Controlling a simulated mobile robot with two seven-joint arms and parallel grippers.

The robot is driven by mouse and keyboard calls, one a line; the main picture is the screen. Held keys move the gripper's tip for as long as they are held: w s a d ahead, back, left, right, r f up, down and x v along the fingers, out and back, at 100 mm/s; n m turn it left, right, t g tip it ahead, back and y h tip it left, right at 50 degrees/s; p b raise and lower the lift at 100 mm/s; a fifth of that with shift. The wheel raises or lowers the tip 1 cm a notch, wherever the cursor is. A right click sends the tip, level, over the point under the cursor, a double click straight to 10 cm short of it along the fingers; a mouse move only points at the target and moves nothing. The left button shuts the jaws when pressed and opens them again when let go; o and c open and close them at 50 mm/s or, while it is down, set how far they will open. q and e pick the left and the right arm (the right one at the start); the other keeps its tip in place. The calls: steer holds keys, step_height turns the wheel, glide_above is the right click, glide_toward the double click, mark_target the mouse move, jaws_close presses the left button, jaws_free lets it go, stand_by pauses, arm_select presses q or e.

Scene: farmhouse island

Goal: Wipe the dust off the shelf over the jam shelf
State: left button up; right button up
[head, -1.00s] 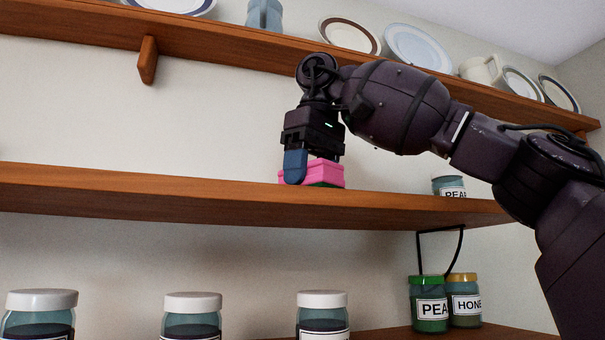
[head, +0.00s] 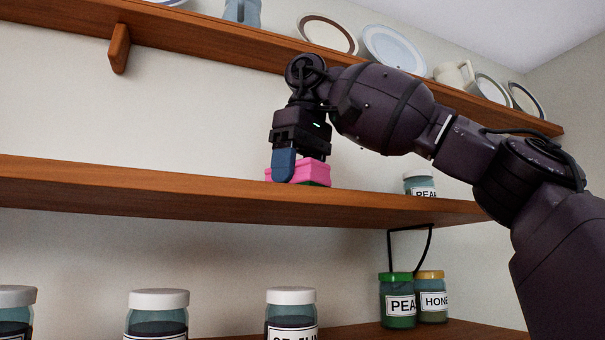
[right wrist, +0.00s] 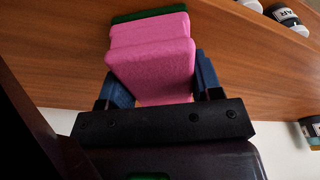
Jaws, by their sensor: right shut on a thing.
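The middle wooden shelf (head: 120,188) runs across the head view above the jars with dark contents. My right gripper (head: 284,165) is over this shelf, pointing down, shut on a pink sponge (head: 313,172) with a green underside. The sponge rests on or just over the shelf top; the exact contact is hard to see. In the right wrist view the sponge (right wrist: 152,55) sits between the two blue fingers, with the wooden shelf (right wrist: 240,60) beyond it. No dust is clearly visible on the shelf from this low angle. My left gripper is not in view.
A jar (head: 419,184) stands on the same shelf at the right. An upper shelf (head: 200,38) holds plates and mugs close above my arm. Below stand white-lidded jars (head: 291,312), a green-lidded jar (head: 397,300) and a honey jar (head: 432,297). The shelf left of the sponge looks clear.

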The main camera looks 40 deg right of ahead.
steer(key=shift+w+a, duration=0.25)
steer(key=shift+a, duration=0.5)
steer(key=shift+w+a, duration=0.2)
steer(key=shift+a, duration=0.55)
steer(key=shift+w+a+f, duration=0.1)
steer(key=shift+w+a, duration=0.1)
steer(key=shift+a, duration=0.5)
steer(key=shift+w+a+f, duration=0.1)
steer(key=shift+w+a, duration=0.05)
steer(key=shift+a, duration=0.5)
steer(key=shift+w+a+r, duration=0.1)
steer(key=shift+w+a, duration=0.25)
steer(key=shift+a, duration=0.85)
steer(key=shift+w+a+r, duration=0.1)
steer(key=shift+w+a, duration=0.3)
steer(key=shift+a, duration=0.8)
steer(key=shift+w+a+r, duration=0.1)
steer(key=shift+w+a, duration=0.25)
steer(key=shift+a, duration=0.95)
steer(key=shift+a, duration=0.1)
steer(key=shift+w+a+f, duration=0.1)
steer(key=shift+w+a, duration=0.15)
steer(key=shift+a, duration=0.5)
steer(key=shift+w+a+f, duration=0.1)
steer(key=shift+w+a, duration=0.1)
steer(key=shift+a, duration=0.55)
steer(key=shift+r, duration=0.15)
